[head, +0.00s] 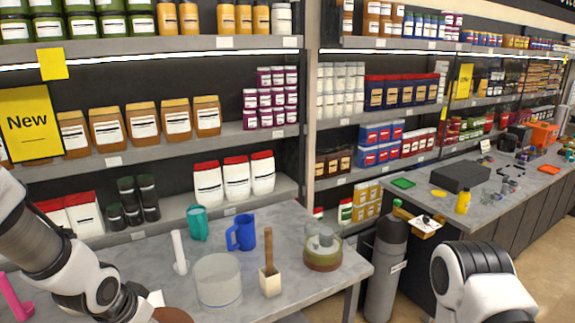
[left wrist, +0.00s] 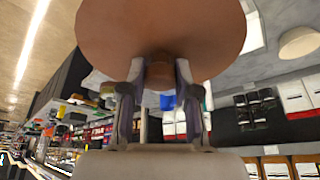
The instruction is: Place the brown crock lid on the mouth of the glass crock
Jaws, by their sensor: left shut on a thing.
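The brown crock lid (head: 172,315) shows at the bottom edge of the head view, partly cut off. In the left wrist view the lid (left wrist: 160,25) is a wide brown disc with a knob. My left gripper (left wrist: 160,80) is shut on that knob, one finger on each side. The glass crock (head: 218,282), a clear open cylinder, stands upright on the grey table. The lid is in front and to the left of the crock, apart from it. My right arm shows at the lower right, but its gripper is out of view.
On the table (head: 130,258), a white upright post (head: 180,252) stands just left of the crock. A blue jug (head: 242,233) and teal cup (head: 198,223) stand behind. Stocked shelves rise behind.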

